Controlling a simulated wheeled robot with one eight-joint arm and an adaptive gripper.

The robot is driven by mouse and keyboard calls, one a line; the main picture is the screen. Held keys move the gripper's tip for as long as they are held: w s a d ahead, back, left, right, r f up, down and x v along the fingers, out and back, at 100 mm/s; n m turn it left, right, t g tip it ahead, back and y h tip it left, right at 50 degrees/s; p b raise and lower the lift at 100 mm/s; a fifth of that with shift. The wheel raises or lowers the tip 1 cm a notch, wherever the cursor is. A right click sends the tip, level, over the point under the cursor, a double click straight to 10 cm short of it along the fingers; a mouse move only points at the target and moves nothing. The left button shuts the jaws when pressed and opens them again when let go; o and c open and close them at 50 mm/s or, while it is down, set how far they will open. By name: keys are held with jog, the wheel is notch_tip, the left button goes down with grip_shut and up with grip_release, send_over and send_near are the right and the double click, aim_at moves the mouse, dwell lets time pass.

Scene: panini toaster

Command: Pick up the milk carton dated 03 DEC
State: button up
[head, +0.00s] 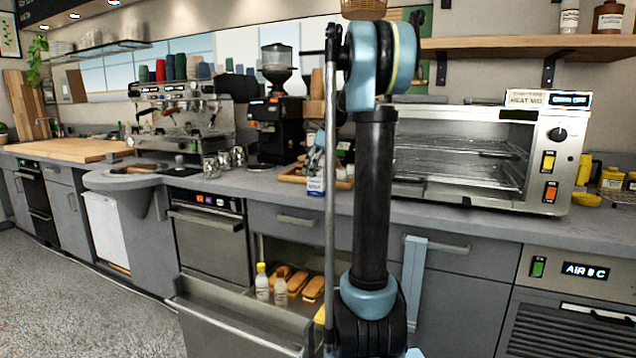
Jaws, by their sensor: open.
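No carton with a readable 03 DEC date shows in the head view. A small blue and white item (316,172), possibly a carton, stands on the counter by a wooden tray, partly hidden by my arm; its print is too small to read. An open drawer (240,318) below the counter holds two white bottles (271,287), one with a yellow cap, and several bread rolls (300,284). A bit of something yellow (320,314) shows beside my arm. My arm stands upright across the middle of the view; I cannot make out my gripper's fingers.
The panini toaster (480,155) stands on the grey counter (440,212) at right. A coffee grinder (276,115) and espresso machine (180,120) stand at left. A wooden shelf (530,42) hangs above the toaster. The open drawer juts into the floor space; the floor (80,300) at left is clear.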

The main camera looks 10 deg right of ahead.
jog(key=shift+f, duration=0.1)
jog(key=shift+c, duration=0.6)
jog(key=c, duration=1.4)
jog(key=shift+c, duration=0.5)
jog(key=shift+r, duration=0.2)
